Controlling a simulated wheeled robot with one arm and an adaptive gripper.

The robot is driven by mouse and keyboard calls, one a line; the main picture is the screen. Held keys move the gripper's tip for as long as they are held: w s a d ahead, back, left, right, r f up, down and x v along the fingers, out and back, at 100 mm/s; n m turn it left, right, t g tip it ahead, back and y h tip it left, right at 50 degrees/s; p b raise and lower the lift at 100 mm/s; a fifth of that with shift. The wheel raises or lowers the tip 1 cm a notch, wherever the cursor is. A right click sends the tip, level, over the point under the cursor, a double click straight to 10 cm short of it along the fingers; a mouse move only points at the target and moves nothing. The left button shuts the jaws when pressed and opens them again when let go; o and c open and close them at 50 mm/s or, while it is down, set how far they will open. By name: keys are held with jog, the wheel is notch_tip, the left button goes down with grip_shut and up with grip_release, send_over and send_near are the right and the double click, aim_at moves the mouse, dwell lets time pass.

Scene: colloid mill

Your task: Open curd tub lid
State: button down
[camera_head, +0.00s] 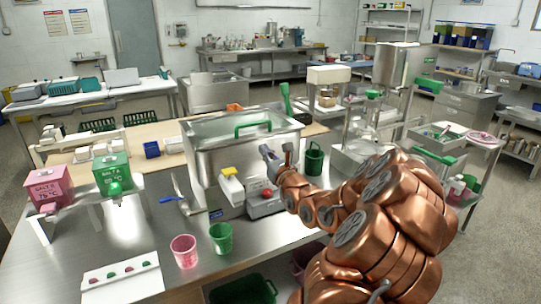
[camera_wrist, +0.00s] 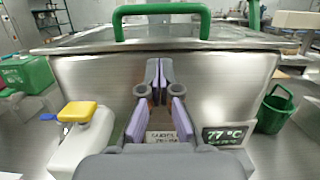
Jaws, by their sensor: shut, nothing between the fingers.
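The curd tub (camera_head: 218,165) is a steel box on the bench, and its front wall (camera_wrist: 85,80) fills the middle of the wrist view. Its lid (camera_head: 215,128) lies flat on top, closed. A green bar handle (camera_head: 253,127) stands at the lid's front edge and shows at the top of the wrist view (camera_wrist: 160,33). My gripper (camera_head: 268,153) is in front of the tub's front wall, below the handle and apart from it. In the wrist view its purple-padded fingers (camera_wrist: 158,75) are shut and empty, pointing toward the wall.
A white bottle with a yellow cap (camera_head: 231,187) and a control box with a red button (camera_head: 266,203) stand before the tub. A green bucket (camera_head: 313,160) is at its right. Pink (camera_head: 184,250) and green (camera_head: 221,237) cups stand at the bench front.

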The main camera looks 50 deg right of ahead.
aim_at(254, 138)
jog(key=p+x, duration=0.1)
jog(key=x, duration=0.3)
jog(key=shift+a+r, duration=0.1)
jog(key=shift+r, duration=0.05)
jog(key=r, duration=0.1)
jog(key=r+p, duration=0.1)
jog(key=w+r, duration=0.1)
jog(key=shift+d+r, duration=0.25)
jog(key=shift+w, duration=0.1)
